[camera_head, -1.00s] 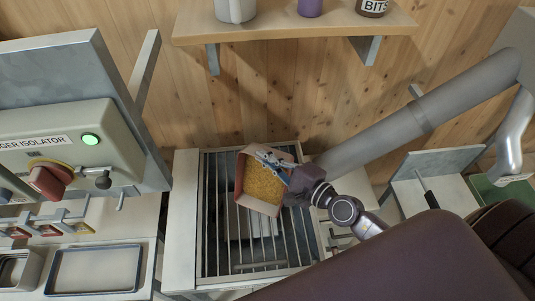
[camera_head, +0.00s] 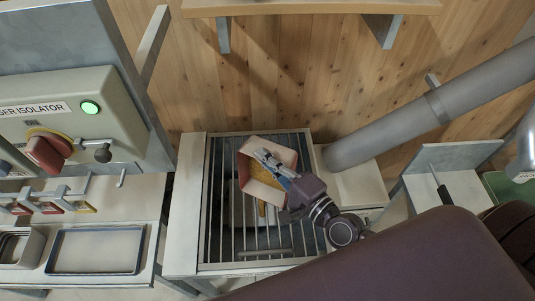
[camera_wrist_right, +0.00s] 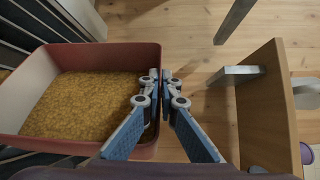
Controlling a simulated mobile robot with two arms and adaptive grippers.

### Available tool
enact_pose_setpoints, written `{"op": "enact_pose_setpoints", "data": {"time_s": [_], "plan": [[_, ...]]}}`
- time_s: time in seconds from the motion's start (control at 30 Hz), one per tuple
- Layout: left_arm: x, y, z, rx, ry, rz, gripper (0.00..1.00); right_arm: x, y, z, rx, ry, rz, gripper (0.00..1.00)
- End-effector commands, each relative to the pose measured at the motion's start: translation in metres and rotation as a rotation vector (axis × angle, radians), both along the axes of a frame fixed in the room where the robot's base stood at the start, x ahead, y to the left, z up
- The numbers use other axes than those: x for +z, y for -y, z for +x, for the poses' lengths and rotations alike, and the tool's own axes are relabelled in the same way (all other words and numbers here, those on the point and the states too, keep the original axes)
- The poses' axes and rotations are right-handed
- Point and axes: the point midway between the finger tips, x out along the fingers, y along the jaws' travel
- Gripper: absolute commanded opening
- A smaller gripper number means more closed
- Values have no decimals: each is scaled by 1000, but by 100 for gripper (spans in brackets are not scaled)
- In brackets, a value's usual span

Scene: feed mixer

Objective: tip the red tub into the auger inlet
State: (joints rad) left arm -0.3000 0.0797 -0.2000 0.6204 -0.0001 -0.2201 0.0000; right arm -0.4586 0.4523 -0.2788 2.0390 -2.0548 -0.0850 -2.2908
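The red tub (camera_head: 264,191) is tilted over the barred auger inlet (camera_head: 228,258), with its open side toward the head camera. Yellow grain shows inside it along the left, and a thin streak of grain (camera_head: 262,208) shows just below its lower edge, over the bars. My right gripper (camera_head: 264,157) is shut on the tub's wall. In the right wrist view the blue-grey fingers (camera_wrist_right: 160,76) pinch the right wall of the tub (camera_wrist_right: 110,52), and grain covers its floor. My left gripper is not in view.
A thick grey pipe (camera_head: 440,108) slants down behind the inlet's right side. A wooden shelf (camera_head: 305,7) is on the wall above. The isolator box (camera_head: 75,125) with a red knob and green light stands left, with a metal tray (camera_head: 97,250) below it.

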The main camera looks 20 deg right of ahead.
Motion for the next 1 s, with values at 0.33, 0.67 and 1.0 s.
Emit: {"op": "enact_pose_setpoints", "data": {"time_s": [0.33,0.67,1.0], "plan": [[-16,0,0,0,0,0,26,-3,-14,-13,-1,73,-70,0],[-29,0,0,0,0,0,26,-5,-27,-25,-2,138,-140,0],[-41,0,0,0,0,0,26,-7,-40,-38,-2,207,-211,0]]}}
